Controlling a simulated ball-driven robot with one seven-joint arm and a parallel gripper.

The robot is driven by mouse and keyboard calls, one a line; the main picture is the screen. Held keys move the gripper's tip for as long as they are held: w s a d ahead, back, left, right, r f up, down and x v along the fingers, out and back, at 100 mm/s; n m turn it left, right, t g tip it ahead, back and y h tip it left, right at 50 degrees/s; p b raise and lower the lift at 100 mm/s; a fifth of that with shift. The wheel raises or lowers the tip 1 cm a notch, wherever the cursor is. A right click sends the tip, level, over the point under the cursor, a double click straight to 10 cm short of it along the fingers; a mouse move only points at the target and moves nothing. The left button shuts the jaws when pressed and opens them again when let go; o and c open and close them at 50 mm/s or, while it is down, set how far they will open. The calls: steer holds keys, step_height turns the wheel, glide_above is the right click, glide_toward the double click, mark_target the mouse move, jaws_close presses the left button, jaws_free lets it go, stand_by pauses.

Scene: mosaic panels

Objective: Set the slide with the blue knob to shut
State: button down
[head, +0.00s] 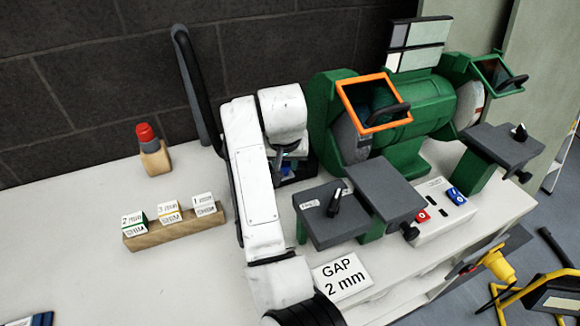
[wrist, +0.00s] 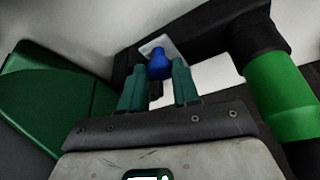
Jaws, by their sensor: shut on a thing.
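The blue knob (wrist: 159,66) shows in the wrist view, in front of a small pale metal plate (wrist: 147,48) set in a dark duct-like part (wrist: 195,35). My gripper (wrist: 158,84) has its two teal fingers on either side of the knob and is shut on it. The knob's lower part and the exact contact are partly hidden by the fingers. In the head view my white arm reaches down beside the left end of the green grinder (head: 335,110), and the knob cannot be made out clearly. I cannot tell how far the slide is in.
In the wrist view a green pipe (wrist: 280,92) stands close on the right and a green body (wrist: 55,100) on the left. In the head view grey tool rests (head: 385,190) and a "GAP 2 mm" card (head: 342,277) are right of my arm. A wooden block holder (head: 175,230) stands left.

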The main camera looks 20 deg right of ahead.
steer(key=shift+w+a, duration=0.1)
steer(key=shift+w, duration=0.55)
steer(key=c, duration=0.8)
jaws_free()
steer(key=v, duration=1)
steer(key=shift+s+r+p, duration=0.2)
steer(key=shift+r+p, duration=0.1)
steer(key=shift+p, duration=0.05)
